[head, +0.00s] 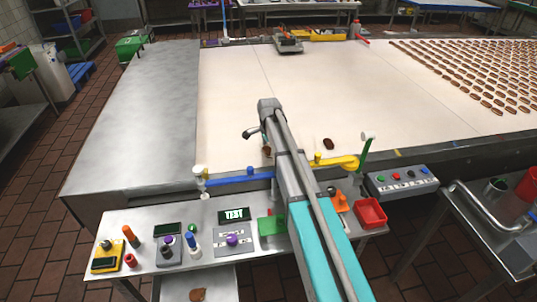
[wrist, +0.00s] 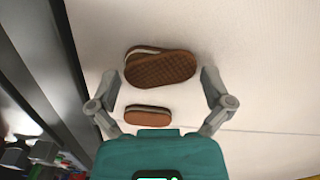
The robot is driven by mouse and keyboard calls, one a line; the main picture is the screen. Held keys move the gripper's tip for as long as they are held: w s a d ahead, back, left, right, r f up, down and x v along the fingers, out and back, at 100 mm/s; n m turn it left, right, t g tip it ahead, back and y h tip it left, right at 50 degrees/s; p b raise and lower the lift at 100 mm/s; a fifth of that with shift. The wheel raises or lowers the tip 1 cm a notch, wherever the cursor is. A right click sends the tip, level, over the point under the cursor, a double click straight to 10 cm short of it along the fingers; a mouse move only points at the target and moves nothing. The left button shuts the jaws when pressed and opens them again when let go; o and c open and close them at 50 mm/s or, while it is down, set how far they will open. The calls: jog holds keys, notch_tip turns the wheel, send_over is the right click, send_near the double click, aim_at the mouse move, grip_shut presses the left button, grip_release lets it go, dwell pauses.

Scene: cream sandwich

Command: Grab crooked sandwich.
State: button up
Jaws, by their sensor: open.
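In the wrist view, a brown sandwich (wrist: 160,68) with a waffle-patterned face and a pale cream layer lies between the two fingers of my gripper (wrist: 158,75). Its two biscuits look offset from each other. My gripper is open, with a finger on either side and visible gaps to the sandwich. A smaller-looking brown sandwich (wrist: 147,115) with a cream line shows nearer the gripper's palm. In the head view, my gripper (head: 258,138) is low over the pale belt, partly hidden by my arm. A brown piece (head: 267,150) shows beside it.
Another dark sandwich (head: 328,143) lies on the pale belt (head: 350,90) to the right. Rows of sandwiches (head: 470,70) fill the far right. A blue bar (head: 240,181) and yellow bracket (head: 340,162) line the near edge. A control table (head: 200,265) stands in front.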

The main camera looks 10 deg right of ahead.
aim_at(269, 150)
jog(key=shift+c, duration=0.3)
jog(key=c, duration=0.4)
jog(key=shift+r, duration=0.2)
notch_tip(269, 150, up, 3)
jog(key=p, duration=0.3)
jog(key=shift+f, duration=0.1)
jog(key=s+d+r+p, duration=0.1)
jog(key=s+r+p, duration=0.2)
jog(key=s, duration=0.1)
jog(key=s+d+r+p, duration=0.1)
jog(key=s+r+p, duration=0.2)
jog(key=s, duration=0.2)
jog(key=s+d+r+p, duration=0.2)
jog(key=s+r+p, duration=0.2)
jog(key=shift+s, duration=0.25)
dwell(0.5)
